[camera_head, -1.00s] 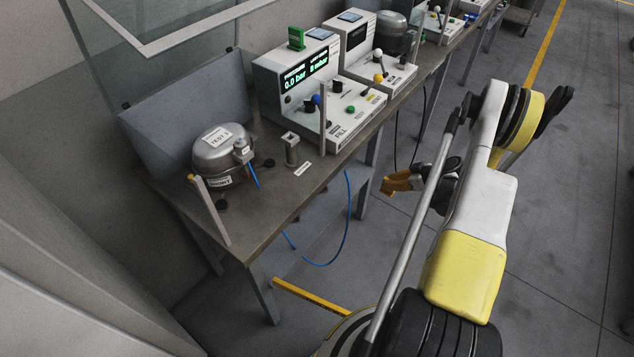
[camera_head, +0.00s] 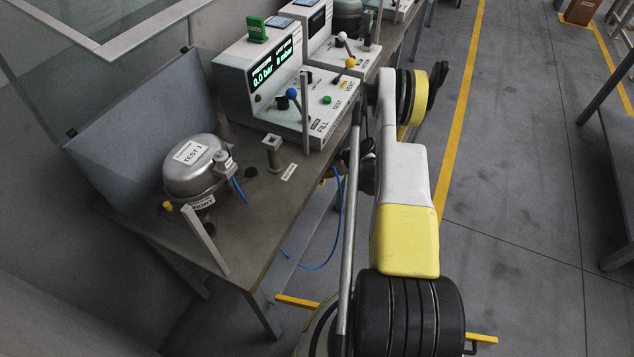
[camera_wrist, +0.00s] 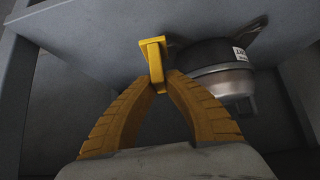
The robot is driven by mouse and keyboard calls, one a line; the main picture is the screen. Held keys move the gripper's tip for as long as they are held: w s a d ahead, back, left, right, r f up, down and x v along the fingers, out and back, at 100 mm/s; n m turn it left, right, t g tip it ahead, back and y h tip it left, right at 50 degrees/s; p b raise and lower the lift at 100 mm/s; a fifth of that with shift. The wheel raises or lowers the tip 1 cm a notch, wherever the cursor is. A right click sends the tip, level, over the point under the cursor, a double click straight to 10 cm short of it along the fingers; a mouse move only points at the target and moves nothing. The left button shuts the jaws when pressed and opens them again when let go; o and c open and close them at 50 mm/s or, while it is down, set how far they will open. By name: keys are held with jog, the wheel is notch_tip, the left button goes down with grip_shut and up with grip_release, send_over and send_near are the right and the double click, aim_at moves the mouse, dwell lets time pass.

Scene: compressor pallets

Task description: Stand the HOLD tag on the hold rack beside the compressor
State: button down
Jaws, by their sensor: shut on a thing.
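My gripper (camera_wrist: 158,82) is shut on a yellow tag-like piece in the wrist view. The piece (camera_wrist: 155,55) stands up between the fingertips, with no readable lettering. In the head view my gripper is mostly hidden behind my arm near the bench's front edge. The silver compressor (camera_head: 194,168), labelled TEST 1, sits on the bench (camera_head: 245,235). A short grey post with a square top (camera_head: 273,155) stands to its right, apart from it, with a small unreadable label (camera_head: 289,172) in front. It may be the hold rack.
A test console (camera_head: 262,90) with a green tag (camera_head: 257,30) on top stands behind the post. A slanted upright bar (camera_head: 205,240) and a vertical bar (camera_head: 306,112) rise at the bench front. A blue hose (camera_head: 333,235) hangs below the edge.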

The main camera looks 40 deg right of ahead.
jog(key=shift+w+a+f, duration=0.3)
jog(key=shift+w+f, duration=0.1)
jog(key=shift+f, duration=0.05)
notch_tip(320, 180, down, 4)
jog(key=shift+r+b, duration=0.1)
jog(key=shift+b, duration=1)
jog(key=c, duration=1.6)
grip_release()
jog(key=shift+r, duration=0.15)
jog(key=shift+o, duration=0.2)
jog(key=shift+r, duration=0.1)
